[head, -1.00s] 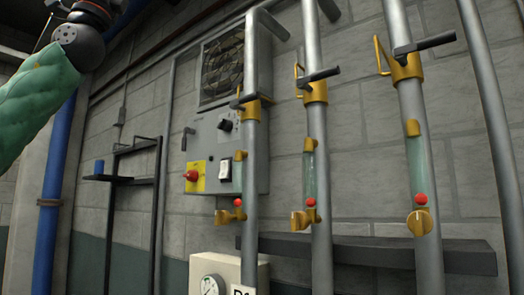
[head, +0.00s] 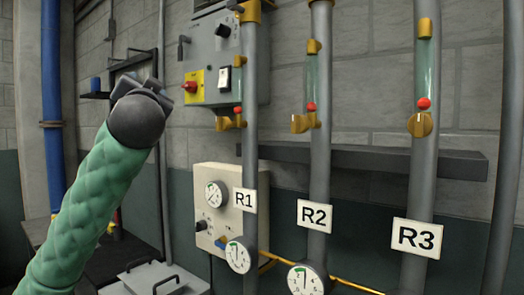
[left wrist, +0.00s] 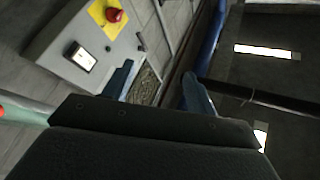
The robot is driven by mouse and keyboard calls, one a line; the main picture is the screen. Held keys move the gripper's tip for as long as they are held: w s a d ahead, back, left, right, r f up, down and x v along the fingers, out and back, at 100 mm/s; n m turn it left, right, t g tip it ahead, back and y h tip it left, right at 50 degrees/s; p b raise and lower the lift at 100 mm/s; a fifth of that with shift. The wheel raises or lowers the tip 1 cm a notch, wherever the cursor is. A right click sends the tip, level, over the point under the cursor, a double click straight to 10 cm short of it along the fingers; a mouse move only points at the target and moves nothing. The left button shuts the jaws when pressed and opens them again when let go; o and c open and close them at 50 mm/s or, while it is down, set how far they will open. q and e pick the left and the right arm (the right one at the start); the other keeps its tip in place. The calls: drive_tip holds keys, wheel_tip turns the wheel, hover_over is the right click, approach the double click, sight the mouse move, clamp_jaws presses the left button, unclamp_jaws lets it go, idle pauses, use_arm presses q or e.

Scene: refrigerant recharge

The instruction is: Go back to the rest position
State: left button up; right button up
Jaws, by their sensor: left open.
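My left arm, in a green quilted sleeve, comes in from the lower left of the head view. Its left gripper (head: 143,88) is raised beside the grey control panel (head: 204,48), apart from it as far as I can tell. In the left wrist view the two dark fingers of the left gripper (left wrist: 158,90) stand apart with nothing between them. The control panel (left wrist: 90,45) also shows there, with its red knob (left wrist: 115,15) on a yellow plate and its white switch (left wrist: 80,58). My right gripper is not in view.
Grey pipes labelled R1 (head: 244,200), R2 (head: 314,215) and R3 (head: 417,238) stand on the right, with sight glasses and gauges. A cream gauge box (head: 207,222) hangs behind R1. A dark shelf (head: 375,162) runs behind the pipes. A blue pipe (head: 51,100) stands at the left.

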use_arm(q)
drive_tip(key=d+f+m+g+h, duration=0.1)
drive_tip(key=d+f+g+h, duration=0.1)
drive_tip(key=f, duration=1.1)
drive_tip(key=d+f+g+h, duration=0.2)
drive_tip(key=f+g+h, duration=0.1)
drive_tip(key=f, duration=1.1)
drive_tip(key=d+f+m+g+h, duration=0.1)
drive_tip(key=d+f+g+h, duration=0.15)
drive_tip(key=f, duration=1.05)
drive_tip(key=s+d+f+n+g, duration=0.1)
drive_tip(key=s+f+g, duration=0.2)
drive_tip(key=s+f, duration=0.65)
drive_tip(key=s+d+f+g+h, duration=0.15)
drive_tip(key=s+f, duration=0.25)
drive_tip(key=f, duration=1.1)
drive_tip(key=s+f+n+g, duration=0.1)
drive_tip(key=s+f+g, duration=0.2)
drive_tip(key=s+f, duration=0.65)
drive_tip(key=s+d+f+g, duration=0.1)
drive_tip(key=s+f+g, duration=0.3)
drive_tip(key=s+f, duration=1.2)
drive_tip(key=shift+s+d+f+g, duration=0.35)
drive_tip(key=shift+s+f+g, duration=0.05)
drive_tip(key=shift+s, duration=0.5)
